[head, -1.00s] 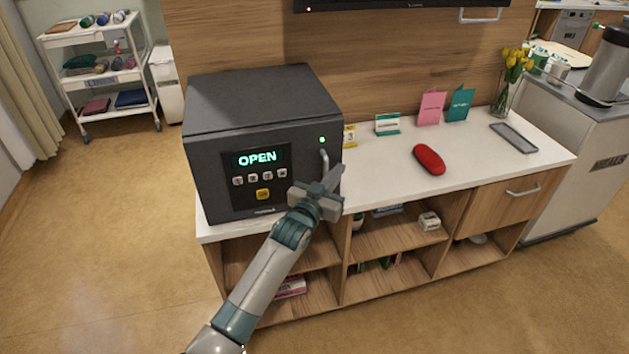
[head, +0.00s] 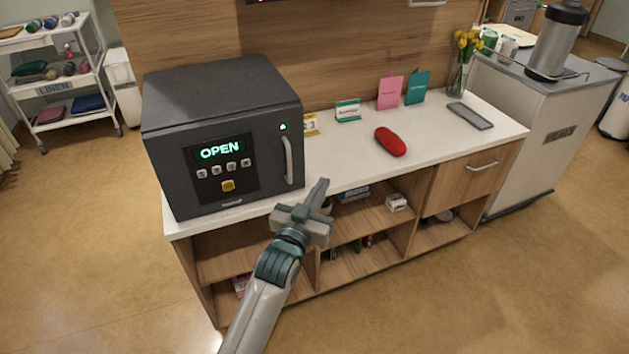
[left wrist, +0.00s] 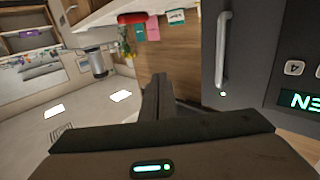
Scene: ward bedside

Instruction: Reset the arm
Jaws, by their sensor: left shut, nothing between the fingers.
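My left gripper (head: 322,190) is shut and empty, in front of the counter's front edge, to the right of and below the safe's handle. Its closed fingers also show in the left wrist view (left wrist: 158,98). The dark grey safe (head: 222,135) stands on the left of the counter with a lit display reading OPEN and a green light. Its door looks closed against the body. The safe's handle (head: 288,160) is apart from my fingers; it also shows in the left wrist view (left wrist: 222,55). My right gripper is not in view.
On the white counter (head: 350,160) lie a red case (head: 390,142) and a grey tray (head: 470,116), with cards and a flower vase (head: 459,78) behind. Open shelves (head: 360,220) are below. A meals cart (head: 540,130) stands right, a linen trolley (head: 55,75) left. The front floor is clear.

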